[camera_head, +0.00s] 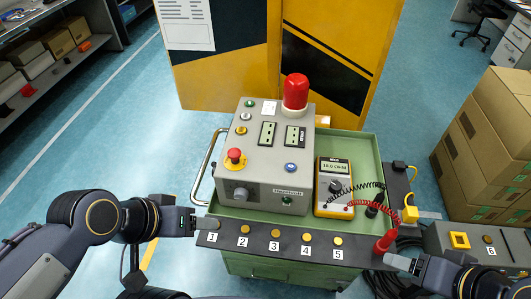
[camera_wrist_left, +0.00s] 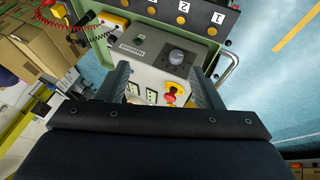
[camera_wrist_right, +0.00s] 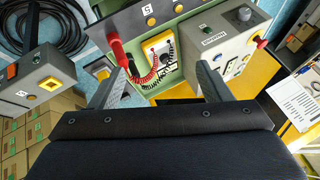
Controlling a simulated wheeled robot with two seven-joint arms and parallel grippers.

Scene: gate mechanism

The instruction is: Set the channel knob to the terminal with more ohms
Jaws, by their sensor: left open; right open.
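A grey control box (camera_head: 262,150) stands on the green cart. Its grey knob (camera_head: 240,193), low on the front left, also shows in the left wrist view (camera_wrist_left: 177,57). I cannot read its setting. A yellow multimeter (camera_head: 335,188) lies right of the box; its small display seems to read about 10 OHM. A dark strip (camera_head: 290,244) carries brass terminals numbered 1 to 5. A red probe (camera_head: 385,243) and a black probe (camera_head: 374,207) rest at the cart's right. My left gripper (camera_head: 207,224) is open near terminal 1. My right gripper (camera_head: 393,261) is open near the red probe.
A grey box (camera_head: 470,245) with a yellow square and a terminal marked 6 stands at the right. A red beacon (camera_head: 295,92) and a red emergency button (camera_head: 235,156) rise from the control box. Cardboard boxes (camera_head: 485,150) stand at the right.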

